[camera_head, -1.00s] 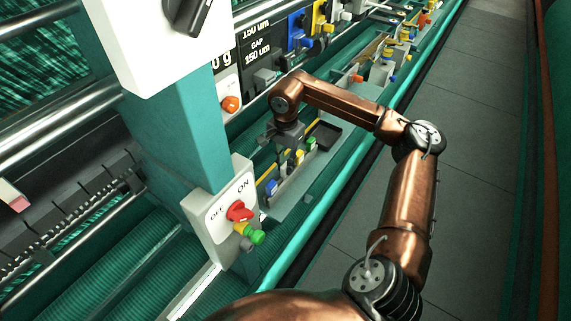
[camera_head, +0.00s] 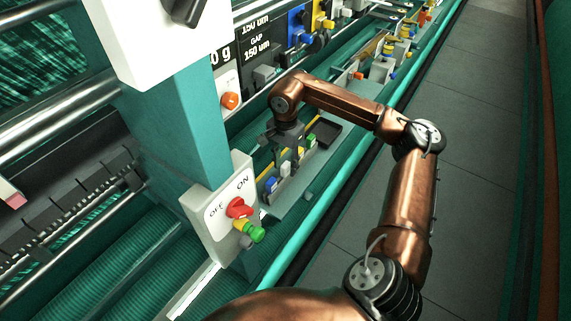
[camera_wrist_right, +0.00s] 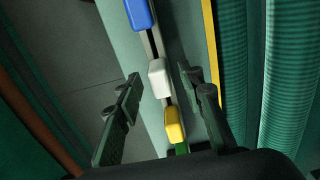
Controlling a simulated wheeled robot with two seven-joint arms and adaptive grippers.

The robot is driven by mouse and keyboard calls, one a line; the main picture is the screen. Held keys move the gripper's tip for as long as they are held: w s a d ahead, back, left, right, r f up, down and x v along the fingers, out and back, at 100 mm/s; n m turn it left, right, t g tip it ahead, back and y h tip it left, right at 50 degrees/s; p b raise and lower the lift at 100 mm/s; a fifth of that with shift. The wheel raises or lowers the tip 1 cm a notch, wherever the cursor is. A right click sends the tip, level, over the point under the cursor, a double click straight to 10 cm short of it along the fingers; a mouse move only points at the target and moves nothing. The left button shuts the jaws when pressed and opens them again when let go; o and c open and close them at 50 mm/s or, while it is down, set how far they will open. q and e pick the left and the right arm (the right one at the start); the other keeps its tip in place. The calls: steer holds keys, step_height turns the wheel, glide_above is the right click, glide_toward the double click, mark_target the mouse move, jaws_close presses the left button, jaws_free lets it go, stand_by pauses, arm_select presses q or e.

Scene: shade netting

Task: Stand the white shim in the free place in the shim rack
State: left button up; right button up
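The white shim (camera_wrist_right: 158,78) stands in the shim rack (camera_wrist_right: 148,45), in line between the blue shim (camera_wrist_right: 140,14) and the yellow shim (camera_wrist_right: 174,124). In the head view the white shim (camera_head: 285,169) shows just behind the blue one (camera_head: 270,184). My right gripper (camera_wrist_right: 160,74) is open over the rack. Its fingers are on either side of the white shim with visible gaps, and neither seems to touch it. In the head view my right wrist (camera_head: 285,108) partly covers the rack. My left gripper is not in view.
A green shim (camera_head: 311,140) stands farther along the rack, near a dark tray (camera_head: 326,134). A switch box with a red knob (camera_head: 237,208) stands close by at the left. A teal rail (camera_head: 300,243) runs along the front. The grey floor on the right is clear.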

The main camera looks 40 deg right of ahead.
step_height(320, 180, up, 12)
stand_by(0.6)
stand_by(0.5)
